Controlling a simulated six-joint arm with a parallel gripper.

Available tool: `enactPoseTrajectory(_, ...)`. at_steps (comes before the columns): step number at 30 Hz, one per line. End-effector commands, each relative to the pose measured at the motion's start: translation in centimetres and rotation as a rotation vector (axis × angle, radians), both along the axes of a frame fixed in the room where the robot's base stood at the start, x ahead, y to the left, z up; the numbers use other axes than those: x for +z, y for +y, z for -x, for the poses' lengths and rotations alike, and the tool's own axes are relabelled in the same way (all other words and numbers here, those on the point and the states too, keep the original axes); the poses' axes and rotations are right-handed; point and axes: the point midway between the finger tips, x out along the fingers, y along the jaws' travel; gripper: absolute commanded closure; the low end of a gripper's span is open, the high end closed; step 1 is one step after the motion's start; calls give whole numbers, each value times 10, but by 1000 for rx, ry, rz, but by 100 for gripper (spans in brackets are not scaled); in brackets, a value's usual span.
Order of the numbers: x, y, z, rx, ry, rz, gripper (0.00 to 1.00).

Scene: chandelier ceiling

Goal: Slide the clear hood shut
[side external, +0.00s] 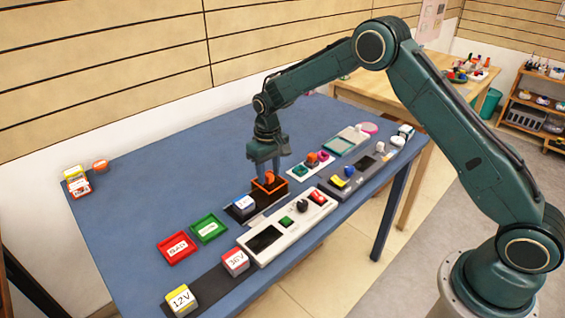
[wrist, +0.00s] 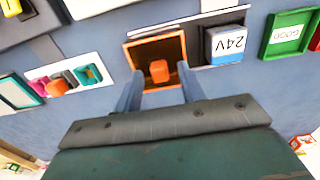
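The hood appears as an orange-edged frame (side external: 283,187) with an orange knob (side external: 268,177), at one end of a dark fixture on the blue table. The wrist view shows the orange frame (wrist: 130,52) and the knob (wrist: 159,71) inside its outline. A white-topped 24V block (wrist: 226,43) sits beside the frame on the same fixture; in the side view the block (side external: 244,203) is uncovered. My gripper (side external: 270,172) points down over the hood. In the wrist view its fingers (wrist: 160,75) stand either side of the knob with gaps showing. The clear panels are hard to make out.
Red (side external: 177,248) and green (side external: 209,228) trays lie left of the fixture. A white control panel (side external: 290,228) stands in front. 12V (side external: 181,300) and 36V (side external: 235,262) blocks sit on a dark strip. The table's back left is mostly clear.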

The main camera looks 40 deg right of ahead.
Motion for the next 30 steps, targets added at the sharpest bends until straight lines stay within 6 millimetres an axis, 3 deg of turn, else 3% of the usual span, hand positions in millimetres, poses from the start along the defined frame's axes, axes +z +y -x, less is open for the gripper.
enactPoseTrajectory(7,0,0,0,0,0,0,60)
enactPoseTrajectory(13,0,0,0,0,0,0,99)
enactPoseTrajectory(23,0,9,0,2,0,0,100)
enactPoseTrajectory(30,0,55,-1,7,-2,-1,100)
